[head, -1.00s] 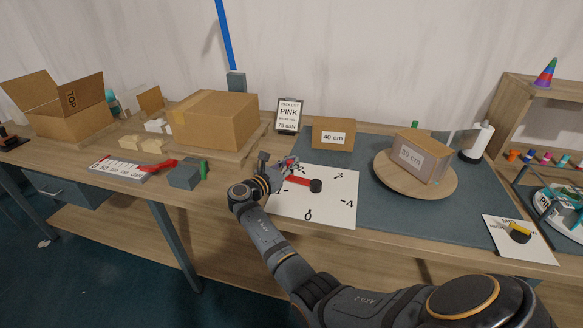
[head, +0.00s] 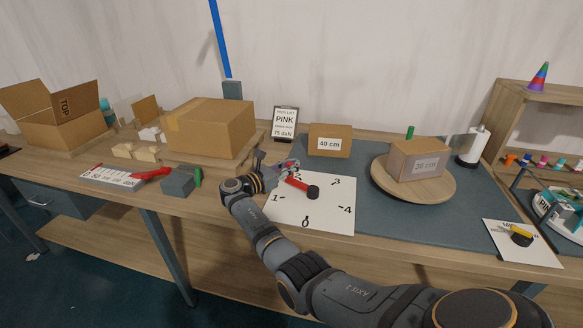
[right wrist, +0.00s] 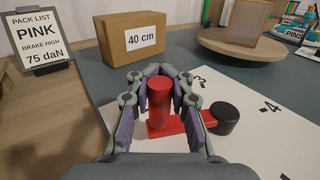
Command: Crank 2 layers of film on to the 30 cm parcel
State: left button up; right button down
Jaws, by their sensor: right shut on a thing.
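A red crank (head: 296,184) with a black hub (head: 312,192) lies over a white card (head: 290,219) marked with numbers. My right gripper (head: 287,167) is at the crank's outer end, near the card's far edge. In the right wrist view its fingers are shut on the upright red crank handle (right wrist: 160,98). A white film roll (head: 475,144) stands upright behind and right of the turntable. My left gripper is out of view.
A 40 cm box (head: 330,141) and a pack list sign (head: 285,122) stand behind the card. A large carton (head: 210,127) is to the left. A second card (head: 522,242) with a yellow-and-black knob lies at the right front.

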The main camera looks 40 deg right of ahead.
jog(key=shift+w+d+r, duration=0.15)
jog(key=shift+w+d, duration=0.05)
jog(key=shift+d, duration=0.2)
dwell(1.3)
jog(key=c, duration=1.2)
grip_release()
jog(key=shift+a, duration=0.1)
jog(key=a, duration=0.8)
jog(key=s+a, duration=0.1)
jog(key=a, duration=0.2)
jog(key=shift+a, duration=0.4)
